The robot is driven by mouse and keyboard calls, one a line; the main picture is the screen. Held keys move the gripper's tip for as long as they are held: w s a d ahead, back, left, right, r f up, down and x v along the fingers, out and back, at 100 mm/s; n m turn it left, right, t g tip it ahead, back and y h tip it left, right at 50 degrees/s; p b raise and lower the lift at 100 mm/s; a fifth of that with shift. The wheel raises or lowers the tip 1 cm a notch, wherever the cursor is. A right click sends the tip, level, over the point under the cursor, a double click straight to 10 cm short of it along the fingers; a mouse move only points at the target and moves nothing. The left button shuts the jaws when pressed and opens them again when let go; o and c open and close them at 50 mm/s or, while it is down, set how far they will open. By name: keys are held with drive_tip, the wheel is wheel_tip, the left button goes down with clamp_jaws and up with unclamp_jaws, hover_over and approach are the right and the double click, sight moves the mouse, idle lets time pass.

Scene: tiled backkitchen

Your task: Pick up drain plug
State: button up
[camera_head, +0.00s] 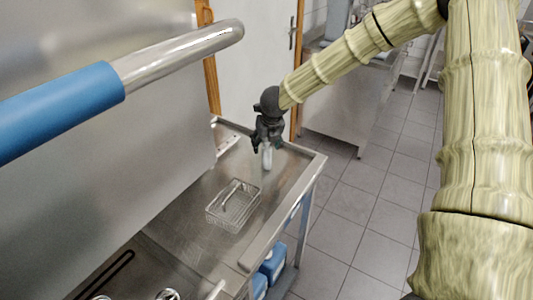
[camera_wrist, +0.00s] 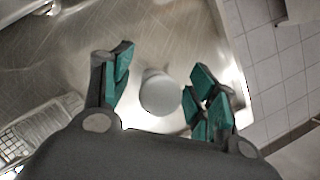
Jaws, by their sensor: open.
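A pale grey, round-topped cylinder, which looks like the drain plug (camera_wrist: 160,93), stands on the steel worktop. In the head view the plug (camera_head: 267,160) shows as a short upright cylinder just below my gripper (camera_head: 268,143).
A wire basket (camera_head: 234,206) sits on the steel worktop (camera_head: 200,207), left of and nearer than the plug; it also shows in the wrist view (camera_wrist: 38,130). A large panel with a blue-gripped handle (camera_head: 60,108) fills the left. Tiled floor (camera_head: 345,225) lies right of the worktop edge.

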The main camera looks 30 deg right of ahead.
drive_tip(key=shift+x, duration=1)
drive_tip(key=c, duration=1.1)
drive_tip(key=shift+c, duration=0.2)
drive_tip(key=shift+r, duration=0.15)
